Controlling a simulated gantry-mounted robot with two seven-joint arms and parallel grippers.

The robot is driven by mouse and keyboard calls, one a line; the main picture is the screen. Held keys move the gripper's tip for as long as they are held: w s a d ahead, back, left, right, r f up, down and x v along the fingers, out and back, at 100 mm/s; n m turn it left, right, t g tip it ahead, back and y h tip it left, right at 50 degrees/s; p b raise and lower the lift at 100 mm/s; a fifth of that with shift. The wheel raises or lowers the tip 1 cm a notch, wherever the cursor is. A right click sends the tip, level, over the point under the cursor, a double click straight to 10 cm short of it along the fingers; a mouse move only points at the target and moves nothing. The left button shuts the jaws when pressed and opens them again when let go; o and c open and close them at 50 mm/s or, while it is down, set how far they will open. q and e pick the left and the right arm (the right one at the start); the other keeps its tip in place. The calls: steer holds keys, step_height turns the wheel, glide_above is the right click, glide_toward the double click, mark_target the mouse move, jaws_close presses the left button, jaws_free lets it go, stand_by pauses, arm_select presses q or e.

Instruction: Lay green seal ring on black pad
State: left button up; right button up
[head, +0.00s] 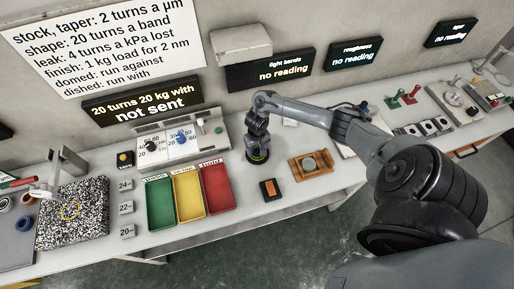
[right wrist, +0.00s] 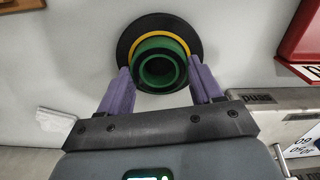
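The green seal ring (right wrist: 160,65) shows in the right wrist view, lying over a yellow ring (right wrist: 147,34) and a wide black round base (right wrist: 190,22). My right gripper (right wrist: 160,66) has its two purple fingers on either side of the green ring. I cannot tell whether they touch it. In the head view my right gripper (head: 257,152) points down at the bench, and the ring is mostly hidden under it. A small dark pad with an orange patch (head: 271,189) lies in front; I cannot tell whether it is the black pad. My left gripper is not in view.
Green (head: 160,204), yellow (head: 189,194) and red (head: 218,188) bins stand left of my right gripper. A brown tray with a grey disc (head: 314,166) lies to its right. A dial panel (head: 178,140) stands behind the bins. Some bench between pad and gripper is clear.

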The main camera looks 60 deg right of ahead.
steer(key=o, duration=0.4)
steer(key=shift+r, duration=0.15)
step_height(320, 180, up, 11)
steer(key=p, duration=0.4)
steer(key=a+f+n+t+y, duration=0.1)
steer(key=a+n+t, duration=0.55)
steer(key=a, duration=1.85)
steer(key=s+r+g, duration=0.1)
steer(key=s+r, duration=0.2)
steer(key=s, duration=0.1)
steer(key=s+r+n+g, duration=0.1)
steer(key=s+r, duration=0.2)
steer(key=s, duration=0.2)
steer(key=s+a+r+n+g, duration=0.1)
steer(key=s+r, duration=0.3)
steer(key=shift+s+n+h+p, duration=0.25)
steer(key=shift+s+h+p, duration=0.05)
steer(key=shift+h+p, duration=0.1)
